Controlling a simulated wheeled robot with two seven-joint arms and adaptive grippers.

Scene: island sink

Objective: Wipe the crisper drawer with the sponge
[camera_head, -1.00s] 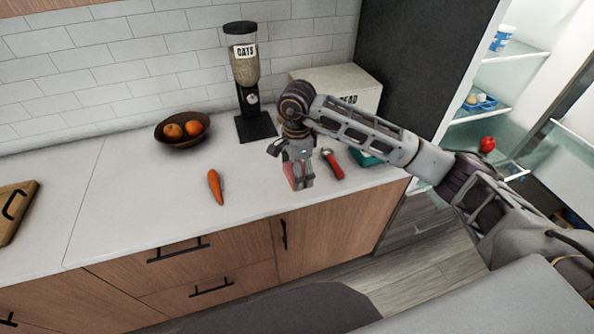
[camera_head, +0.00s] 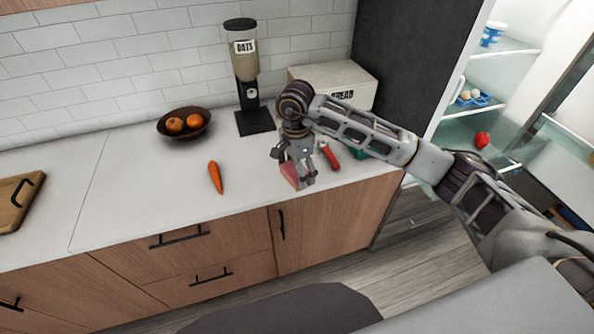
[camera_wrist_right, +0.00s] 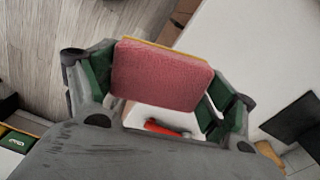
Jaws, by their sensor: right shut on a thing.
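My right gripper (camera_head: 304,180) is shut on a pink sponge (camera_head: 289,174) with a yellow edge, above or at the front of the white counter. I cannot tell whether the sponge touches the counter. In the right wrist view the sponge (camera_wrist_right: 160,75) sits between the green-padded fingers, its pink face toward the camera. The open fridge (camera_head: 488,125) with glass shelves is at the right. I cannot make out the crisper drawer clearly; my right arm hides part of the lower fridge. My left gripper is not in view.
A red-handled tool (camera_head: 328,155) lies beside the gripper, and a teal thing (camera_head: 359,154) is partly hidden by my arm. A carrot (camera_head: 215,177), fruit bowl (camera_head: 184,123), oats dispenser (camera_head: 247,75) and bread box (camera_head: 335,80) stand along the counter. The counter's left part is mostly clear.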

